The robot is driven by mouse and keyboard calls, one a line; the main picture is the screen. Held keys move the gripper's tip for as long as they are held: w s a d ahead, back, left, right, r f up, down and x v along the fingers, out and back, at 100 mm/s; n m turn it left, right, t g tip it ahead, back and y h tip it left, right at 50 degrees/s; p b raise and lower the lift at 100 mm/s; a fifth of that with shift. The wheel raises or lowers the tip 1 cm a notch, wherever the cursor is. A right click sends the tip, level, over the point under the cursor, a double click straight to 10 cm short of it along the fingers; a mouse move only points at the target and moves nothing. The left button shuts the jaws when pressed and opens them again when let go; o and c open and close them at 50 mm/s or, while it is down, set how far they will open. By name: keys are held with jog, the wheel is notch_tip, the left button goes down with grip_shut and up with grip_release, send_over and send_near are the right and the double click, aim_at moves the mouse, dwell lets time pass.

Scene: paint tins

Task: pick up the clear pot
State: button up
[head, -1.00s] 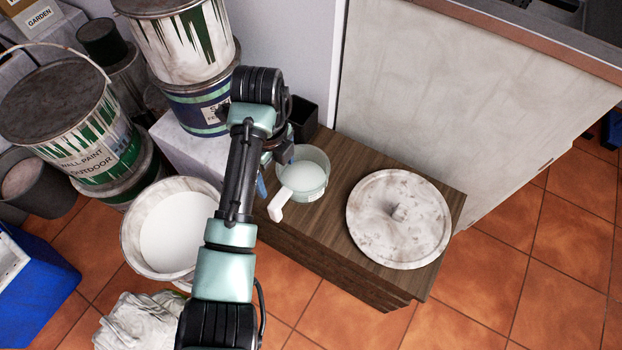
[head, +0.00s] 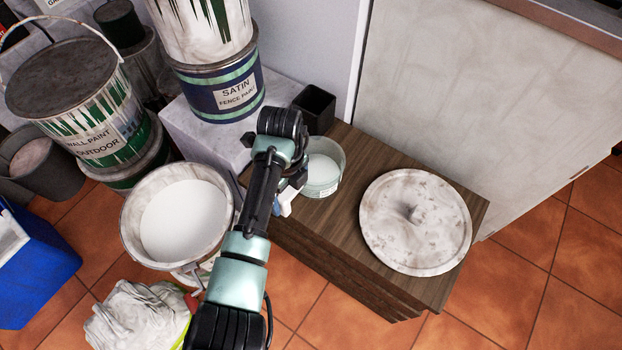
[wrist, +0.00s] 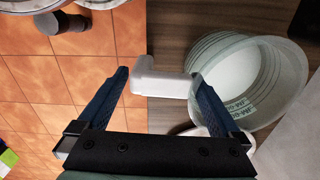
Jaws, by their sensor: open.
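The clear pot (head: 325,170) is a see-through cup with white contents and a white handle. It stands upright on the wooden stand (head: 345,235), left of a round lid. In the wrist view the pot (wrist: 275,95) is at the right and its handle (wrist: 150,82) points left. My gripper (wrist: 160,77) is open, with its blue fingers on either side of the handle; I cannot tell whether they touch it. In the head view my arm partly covers the pot's left side and most of the handle.
The speckled round lid (head: 415,222) lies on the stand's right part. A black box (head: 314,110) stands behind the pot. A bucket of white paint (head: 178,220) stands left of my arm, with stacked tins (head: 218,90) behind. A pale panel (head: 480,100) rises behind the stand.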

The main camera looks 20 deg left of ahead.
jog(key=shift+f, duration=0.15)
jog(key=shift+c, duration=0.3)
grip_shut()
notch_tip(320, 180, up, 10)
jog(key=p, duration=0.4)
jog(key=shift+c, duration=1.1)
grip_release()
jog(key=c, duration=1)
